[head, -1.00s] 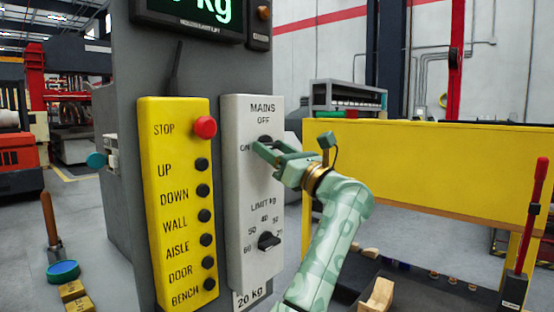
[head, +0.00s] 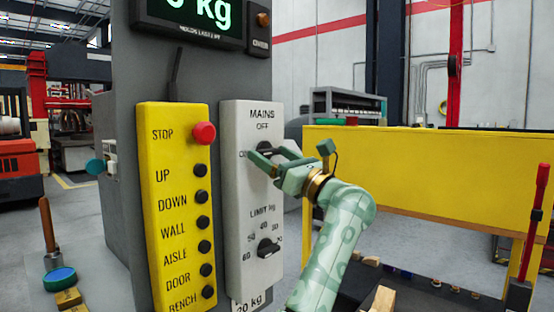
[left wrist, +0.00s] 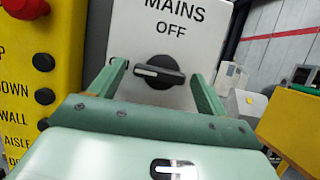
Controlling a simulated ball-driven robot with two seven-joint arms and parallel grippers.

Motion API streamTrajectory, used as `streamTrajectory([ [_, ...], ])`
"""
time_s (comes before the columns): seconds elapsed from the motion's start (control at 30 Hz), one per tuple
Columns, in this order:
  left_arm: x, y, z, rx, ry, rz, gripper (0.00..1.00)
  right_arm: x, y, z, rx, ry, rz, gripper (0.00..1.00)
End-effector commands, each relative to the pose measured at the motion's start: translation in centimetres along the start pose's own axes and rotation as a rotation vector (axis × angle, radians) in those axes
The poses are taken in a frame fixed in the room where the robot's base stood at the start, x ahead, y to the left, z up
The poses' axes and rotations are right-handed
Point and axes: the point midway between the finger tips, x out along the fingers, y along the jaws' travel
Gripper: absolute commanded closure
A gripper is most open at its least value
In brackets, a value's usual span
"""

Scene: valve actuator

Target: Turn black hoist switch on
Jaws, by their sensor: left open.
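The black hoist switch (head: 266,147) is a rotary knob under "MAINS OFF" on the white panel (head: 239,192). In the left wrist view the knob (left wrist: 160,72) lies nearly level, its white mark at the left end, on the side where the head view shows a partly hidden label. My left gripper (head: 264,154) is open in front of it. In the left wrist view, one finger is on each side of the knob, with gaps between. The head view shows the fingers partly covering the knob and label. My right gripper is not in view.
A yellow button panel (head: 173,220) with a red stop button (head: 204,134) stands left of the white panel. A black limit knob (head: 268,248) sits below the switch. A yellow barrier (head: 430,190) stands to the right.

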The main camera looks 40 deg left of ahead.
Motion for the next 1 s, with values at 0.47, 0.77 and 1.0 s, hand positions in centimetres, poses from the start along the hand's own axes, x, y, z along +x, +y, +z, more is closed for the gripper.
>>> streamTrajectory([
  [0.47, -8.9, -0.1, 0.1, -0.001, 0.002, -0.005, 0.24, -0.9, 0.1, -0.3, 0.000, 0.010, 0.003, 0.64],
  [0.77, -15.2, -0.1, -0.1, 0.002, 0.001, -0.003, 0.24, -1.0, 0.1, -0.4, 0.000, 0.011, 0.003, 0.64],
  [1.0, -16.5, -0.1, -0.1, 0.001, 0.000, -0.001, 0.24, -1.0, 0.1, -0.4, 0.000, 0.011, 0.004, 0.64],
])
